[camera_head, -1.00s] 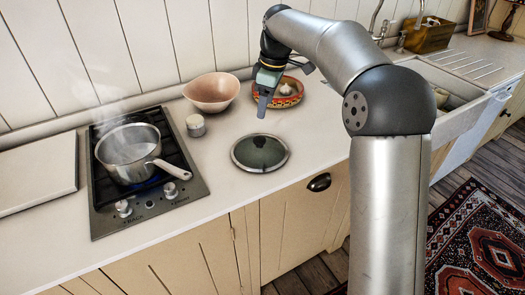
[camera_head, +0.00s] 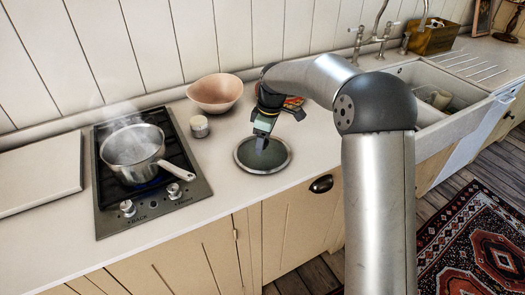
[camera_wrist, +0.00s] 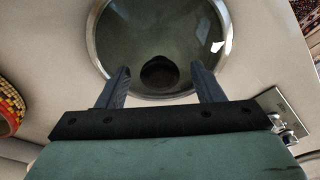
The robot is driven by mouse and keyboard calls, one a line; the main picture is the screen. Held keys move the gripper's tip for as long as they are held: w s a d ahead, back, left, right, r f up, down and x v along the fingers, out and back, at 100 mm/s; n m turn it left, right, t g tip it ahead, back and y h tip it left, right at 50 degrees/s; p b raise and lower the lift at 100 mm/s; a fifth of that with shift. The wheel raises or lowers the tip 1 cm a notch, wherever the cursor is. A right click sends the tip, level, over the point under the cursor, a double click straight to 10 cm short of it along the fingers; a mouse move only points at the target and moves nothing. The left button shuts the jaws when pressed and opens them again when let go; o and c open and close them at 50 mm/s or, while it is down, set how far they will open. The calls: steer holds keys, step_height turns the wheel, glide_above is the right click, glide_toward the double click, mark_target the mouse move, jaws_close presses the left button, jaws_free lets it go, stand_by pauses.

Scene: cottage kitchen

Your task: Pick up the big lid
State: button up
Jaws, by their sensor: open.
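The big lid (camera_head: 247,164) lies flat on the counter to the right of the stove. It is dark glass with a metal rim. In the wrist view the lid (camera_wrist: 140,30) fills the top middle, and its dark round knob (camera_wrist: 159,73) shows between the two fingers. My gripper (camera_head: 261,145) hangs over the lid and points down; its fingers (camera_wrist: 160,88) are apart, on either side of the knob, with nothing held. In the head view my gripper hides the knob. I cannot tell the exact height of the fingertips above the lid.
A steaming pot (camera_head: 134,150) stands on the stove (camera_head: 113,203), its handle pointing right. A small jar (camera_head: 199,126) and a pink bowl (camera_head: 215,93) stand behind the lid. A patterned bowl (camera_head: 294,101) is partly hidden behind my arm. Counter in front of the lid is clear.

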steer(key=shift+c, duration=0.3)
jaws_close()
steer(key=shift+r, duration=0.1)
